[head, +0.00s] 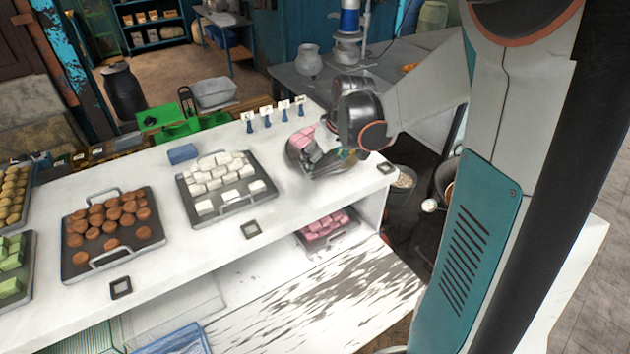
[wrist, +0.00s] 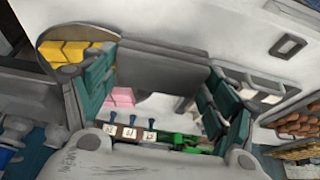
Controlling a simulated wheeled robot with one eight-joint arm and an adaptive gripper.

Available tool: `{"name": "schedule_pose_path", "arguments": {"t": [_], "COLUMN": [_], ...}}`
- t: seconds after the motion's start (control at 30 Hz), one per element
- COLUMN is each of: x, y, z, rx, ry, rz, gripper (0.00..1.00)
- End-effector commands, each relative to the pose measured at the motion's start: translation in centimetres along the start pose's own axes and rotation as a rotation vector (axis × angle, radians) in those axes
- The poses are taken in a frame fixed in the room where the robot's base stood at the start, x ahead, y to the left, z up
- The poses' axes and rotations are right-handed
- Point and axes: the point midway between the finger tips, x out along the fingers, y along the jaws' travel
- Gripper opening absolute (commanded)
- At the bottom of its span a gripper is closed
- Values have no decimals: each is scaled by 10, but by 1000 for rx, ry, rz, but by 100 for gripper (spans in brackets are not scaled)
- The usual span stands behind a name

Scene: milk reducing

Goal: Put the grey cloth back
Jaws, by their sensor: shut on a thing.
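My gripper (head: 342,152) is over the back right of the white counter, low beside a round dark tray (head: 325,170). In the wrist view its two teal fingers (wrist: 160,88) stand apart with a flat grey piece, which looks like the grey cloth (wrist: 160,68), between them. The cloth also shows as a small grey patch in the head view (head: 314,153). My gripper is shut on it. Whether the cloth touches the counter or tray cannot be told. My wrist hides part of the tray.
Pink blocks (head: 302,138) and yellow blocks (wrist: 75,54) are close to my gripper. Blue-based label stands (head: 266,119) line the back edge. A folded blue cloth (head: 182,153) and a tray of white blocks (head: 190,213) lie left. Bare counter lies in front.

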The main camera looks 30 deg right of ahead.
Motion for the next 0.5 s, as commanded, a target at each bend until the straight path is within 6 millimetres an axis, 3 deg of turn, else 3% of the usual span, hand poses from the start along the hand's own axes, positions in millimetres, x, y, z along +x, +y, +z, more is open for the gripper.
{"name": "schedule_pose_path", "arguments": {"t": [0.2, 0.5], "x": [44, 69], "y": [0, 0], "z": [18, 29], "rx": [0, 0], "ry": [0, 0], "rz": [0, 0], "gripper": [49, 49]}}
